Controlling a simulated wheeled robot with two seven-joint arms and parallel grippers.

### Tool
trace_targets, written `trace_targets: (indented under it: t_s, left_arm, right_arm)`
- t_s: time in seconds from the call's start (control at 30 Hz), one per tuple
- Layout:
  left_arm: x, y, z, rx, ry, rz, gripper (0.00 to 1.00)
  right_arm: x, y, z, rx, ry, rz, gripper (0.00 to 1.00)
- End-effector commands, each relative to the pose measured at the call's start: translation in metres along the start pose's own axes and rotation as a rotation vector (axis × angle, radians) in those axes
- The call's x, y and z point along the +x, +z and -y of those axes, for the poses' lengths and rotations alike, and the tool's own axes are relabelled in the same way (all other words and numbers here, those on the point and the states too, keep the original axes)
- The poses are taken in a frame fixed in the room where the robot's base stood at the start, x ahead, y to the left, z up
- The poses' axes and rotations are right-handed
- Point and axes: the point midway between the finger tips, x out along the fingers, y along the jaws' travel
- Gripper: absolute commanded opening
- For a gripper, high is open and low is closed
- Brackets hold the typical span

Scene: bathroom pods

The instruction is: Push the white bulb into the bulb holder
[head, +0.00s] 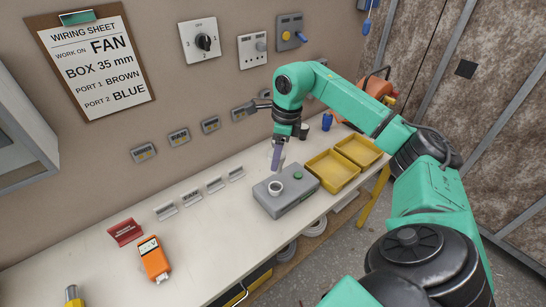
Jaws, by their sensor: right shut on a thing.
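The bulb holder is a white ring-shaped socket (275,187) on top of a grey box (290,204), which has a green button on it. The box sits on the bench. My right gripper (277,161) points down just above and behind the socket, its fingers shut. A small pale part of the white bulb (283,161) shows beside the fingers, which hide most of it. The fingers look apart from the socket, but I cannot tell the exact gap. My left gripper is not in view.
Two yellow trays (333,181) stand right of the box, near the bench's front edge. Small label stands, a red sign (125,232) and an orange meter (153,259) are on the left. Switches (200,41) and a wiring sheet (92,60) are on the wall. The bench's middle is clear.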

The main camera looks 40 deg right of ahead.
Motion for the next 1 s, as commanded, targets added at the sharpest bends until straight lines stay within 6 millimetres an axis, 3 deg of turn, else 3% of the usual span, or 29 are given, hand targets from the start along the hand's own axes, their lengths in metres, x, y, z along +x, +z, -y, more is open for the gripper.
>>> trace_targets:
  t_s: [0.17,0.63,1.0]
  left_arm:
    - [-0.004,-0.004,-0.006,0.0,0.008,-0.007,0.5]
    - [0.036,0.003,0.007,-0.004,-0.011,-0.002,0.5]
    - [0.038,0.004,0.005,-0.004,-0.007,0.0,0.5]
  right_arm:
    - [-0.002,0.0,0.0,0.001,0.0,0.0,0.05]
    - [0.053,-0.008,0.0,0.001,0.0,-0.001,0.05]
    - [0.057,-0.009,0.0,0.001,0.0,0.0,0.05]
